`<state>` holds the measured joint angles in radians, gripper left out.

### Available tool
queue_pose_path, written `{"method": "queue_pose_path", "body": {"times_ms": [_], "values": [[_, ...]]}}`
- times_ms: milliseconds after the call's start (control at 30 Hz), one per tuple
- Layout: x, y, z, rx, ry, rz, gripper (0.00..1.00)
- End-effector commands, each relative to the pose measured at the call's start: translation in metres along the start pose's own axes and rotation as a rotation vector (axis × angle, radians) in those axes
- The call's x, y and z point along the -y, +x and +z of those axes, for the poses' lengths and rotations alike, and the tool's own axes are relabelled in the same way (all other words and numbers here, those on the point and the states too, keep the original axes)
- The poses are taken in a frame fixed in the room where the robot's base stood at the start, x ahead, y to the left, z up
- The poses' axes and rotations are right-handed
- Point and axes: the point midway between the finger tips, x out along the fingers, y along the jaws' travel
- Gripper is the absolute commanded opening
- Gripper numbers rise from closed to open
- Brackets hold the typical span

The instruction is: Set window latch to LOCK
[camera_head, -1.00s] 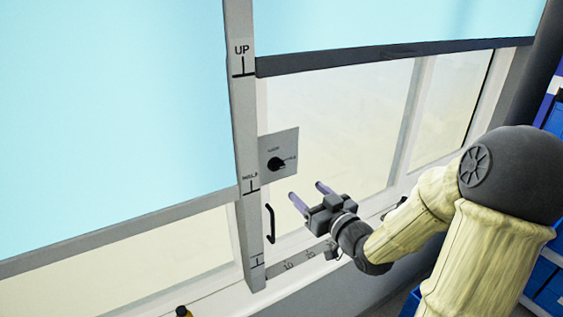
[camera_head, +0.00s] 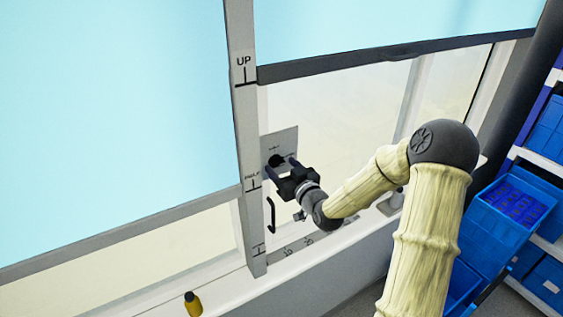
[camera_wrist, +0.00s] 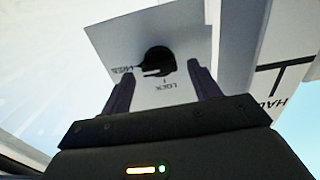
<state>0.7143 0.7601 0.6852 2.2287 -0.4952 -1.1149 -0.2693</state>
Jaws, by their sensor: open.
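The window latch is a dark round knob (camera_head: 276,160) on a light grey square plate (camera_head: 283,136) on the window frame. In the wrist view the knob (camera_wrist: 158,60) has a pointer toward the left, near a label I cannot read clearly. The label LOCK (camera_wrist: 166,86) appears upside down just below the knob. My gripper (camera_head: 281,167) is open, with its fingers reaching toward the plate. In the wrist view the fingers (camera_wrist: 160,76) stand apart on either side of the knob's lower part, not closed on it. Whether they touch the plate cannot be told.
A dark vertical handle (camera_head: 271,215) hangs below the plate. A grey post marked UP and HALF (camera_head: 244,130) stands just left of it. Blinds cover the upper window. A yellow bottle (camera_head: 193,303) stands on the sill. Blue bins (camera_head: 515,208) are at the right.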

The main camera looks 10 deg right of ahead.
Motion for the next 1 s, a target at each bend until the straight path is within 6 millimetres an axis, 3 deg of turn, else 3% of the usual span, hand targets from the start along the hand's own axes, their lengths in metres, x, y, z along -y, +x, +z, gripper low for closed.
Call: {"method": "queue_pose_path", "body": {"times_ms": [367,600,633,1000], "values": [[-0.0001,0.0086,0.0005,0.0,0.0,0.001,0.62],[0.0,0.0084,0.0004,0.0,0.0,0.001,0.19],[0.0,0.0084,0.0004,0.0,0.0,0.0,0.17],[0.0001,0.0083,0.0026,0.0,-0.037,0.001,0.17]]}}
